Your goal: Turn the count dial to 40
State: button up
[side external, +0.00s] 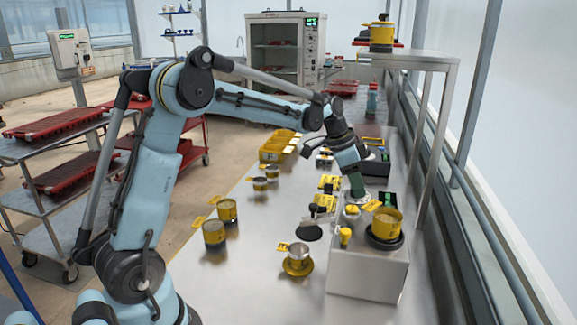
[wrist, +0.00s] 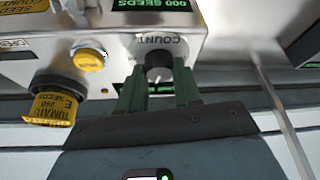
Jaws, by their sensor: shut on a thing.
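The count dial (wrist: 157,60) is a dark round knob on the metal face of the seeder (wrist: 215,22), beside the COUNT lettering. A pale mark shows on the knob. My gripper (wrist: 159,84) has its green fingers on either side of the dial and is shut on it. The display (wrist: 150,5) near the dial reads 000 SEEDS. In the side view my gripper (side external: 354,193) reaches down to the seeder (side external: 366,278); the arm and fingers hide the dial there.
A yellow button (wrist: 88,60) and a labelled yellow-and-black seed container (wrist: 52,105) are beside the dial. A yellow cup (side external: 386,222) sits on the seeder. Several yellow-banded tins, such as one tin (side external: 298,262), stand on the metal bench (side external: 240,280).

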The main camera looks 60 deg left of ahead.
jog(key=shift+m+g+h, duration=0.5)
jog(key=shift+m, duration=1.1)
jog(key=o, duration=1)
jog(key=shift+o, duration=0.2)
jog(key=v, duration=1.2)
jog(key=shift+w, duration=0.1)
